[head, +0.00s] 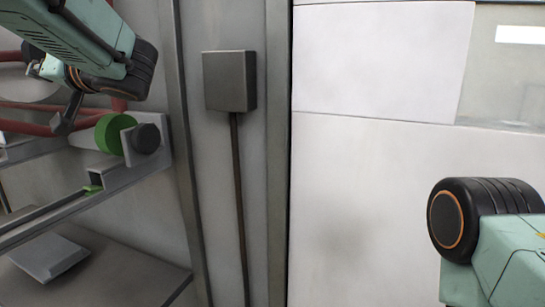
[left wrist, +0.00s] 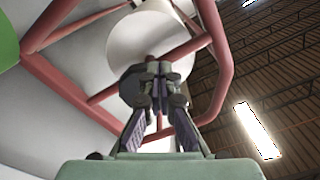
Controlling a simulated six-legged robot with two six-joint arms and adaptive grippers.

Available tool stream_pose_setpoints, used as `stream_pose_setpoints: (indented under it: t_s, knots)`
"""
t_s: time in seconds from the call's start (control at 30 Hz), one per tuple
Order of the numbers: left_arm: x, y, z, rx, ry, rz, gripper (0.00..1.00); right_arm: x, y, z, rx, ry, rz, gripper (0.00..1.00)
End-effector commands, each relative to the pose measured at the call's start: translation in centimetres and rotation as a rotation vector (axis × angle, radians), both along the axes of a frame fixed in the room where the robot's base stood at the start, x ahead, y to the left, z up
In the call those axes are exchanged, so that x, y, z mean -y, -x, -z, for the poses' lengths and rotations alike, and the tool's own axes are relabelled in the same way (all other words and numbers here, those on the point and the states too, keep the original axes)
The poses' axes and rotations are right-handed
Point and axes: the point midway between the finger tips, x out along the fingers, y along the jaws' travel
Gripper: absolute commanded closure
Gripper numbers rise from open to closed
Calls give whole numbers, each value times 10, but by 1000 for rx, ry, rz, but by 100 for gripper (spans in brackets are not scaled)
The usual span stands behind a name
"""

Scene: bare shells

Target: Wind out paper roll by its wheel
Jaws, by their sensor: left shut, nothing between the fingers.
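The white paper roll (left wrist: 155,45) shows in the left wrist view, with red bars of a wheel (left wrist: 75,92) around and in front of it. In the head view, the pale roll (head: 28,86) and the red tubes (head: 35,128) are at the left edge, partly hidden by my arm. My left gripper (left wrist: 157,72) is shut and empty, its fingertips in front of the roll's face. In the head view my left gripper (head: 38,68) is at upper left, close to the roll and red tubes. I cannot tell whether it touches them. My right gripper is out of view.
A green disc (head: 108,134) and dark knob (head: 147,138) sit on a metal bracket below my left arm. A grey wall box (head: 229,81) with a cable hangs on the wall panel. A pale panel (head: 370,200) fills the right. The ceiling light (left wrist: 256,130) shows above.

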Motion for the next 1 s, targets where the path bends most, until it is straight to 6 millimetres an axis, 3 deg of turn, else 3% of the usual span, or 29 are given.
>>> stream_pose_setpoints:
  t_s: [0.2,1.0]
  knots:
    - [-11,-6,2,2,1,0,100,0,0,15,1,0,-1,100]
    - [-12,-9,-2,1,0,1,100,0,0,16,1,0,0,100]
